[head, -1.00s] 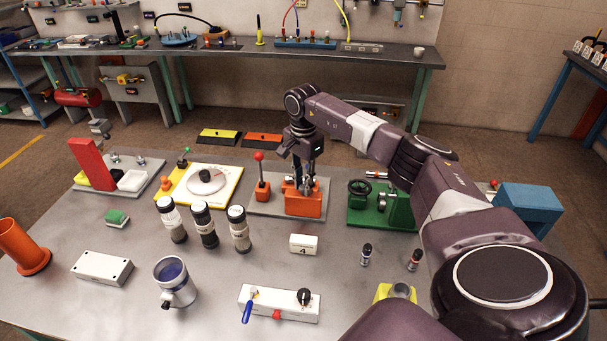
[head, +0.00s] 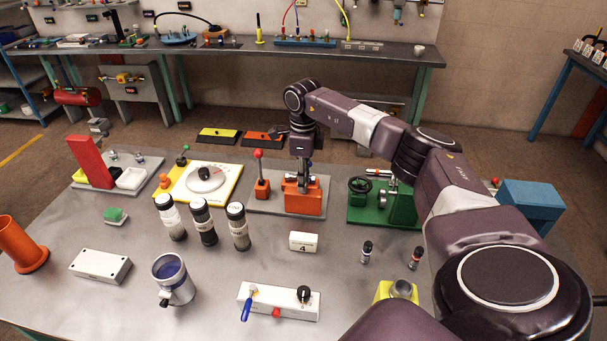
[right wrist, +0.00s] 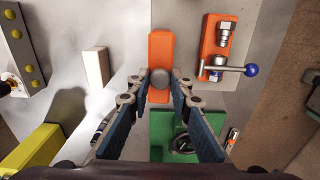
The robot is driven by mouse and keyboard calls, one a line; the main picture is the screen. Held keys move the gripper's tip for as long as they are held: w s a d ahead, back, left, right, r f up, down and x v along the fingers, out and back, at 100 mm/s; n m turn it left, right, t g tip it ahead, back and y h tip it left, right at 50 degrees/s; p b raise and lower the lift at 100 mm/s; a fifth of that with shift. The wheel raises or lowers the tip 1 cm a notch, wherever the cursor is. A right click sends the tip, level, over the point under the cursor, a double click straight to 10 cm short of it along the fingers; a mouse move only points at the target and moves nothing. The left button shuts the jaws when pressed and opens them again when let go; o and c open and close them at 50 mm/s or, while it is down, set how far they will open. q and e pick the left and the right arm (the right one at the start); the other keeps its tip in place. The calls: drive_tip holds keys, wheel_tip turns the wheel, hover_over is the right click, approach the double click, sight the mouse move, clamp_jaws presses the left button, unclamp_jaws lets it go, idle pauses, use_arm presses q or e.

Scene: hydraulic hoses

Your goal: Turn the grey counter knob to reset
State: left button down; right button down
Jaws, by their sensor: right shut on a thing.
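An orange block (head: 303,204) sits on a grey plate near the middle of the table. My right gripper (head: 304,180) points down onto it from above. In the right wrist view the round grey knob (right wrist: 159,78) sits on an orange body (right wrist: 160,45). The right fingertips (right wrist: 160,84) are shut on this knob from both sides. I cannot see any counter reading or mark on the knob. My left gripper is not in view.
A red-ball lever (head: 258,155) stands just left of the orange block. A white block (head: 303,241) marked 4 lies in front, and dark-and-white cylinders (head: 239,226) stand at front left.

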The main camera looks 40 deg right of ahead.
drive_tip(key=m, duration=0.4)
drive_tip(key=shift+r+m, duration=0.1)
drive_tip(key=shift+m, duration=0.2)
drive_tip(key=m, duration=0.4)
drive_tip(key=shift+p, duration=0.35)
drive_tip(key=shift+w, duration=0.1)
drive_tip(key=c, duration=1.7)
unclamp_jaws()
drive_tip(key=shift+c, duration=0.2)
wheel_tip(320, 180, up, 12)
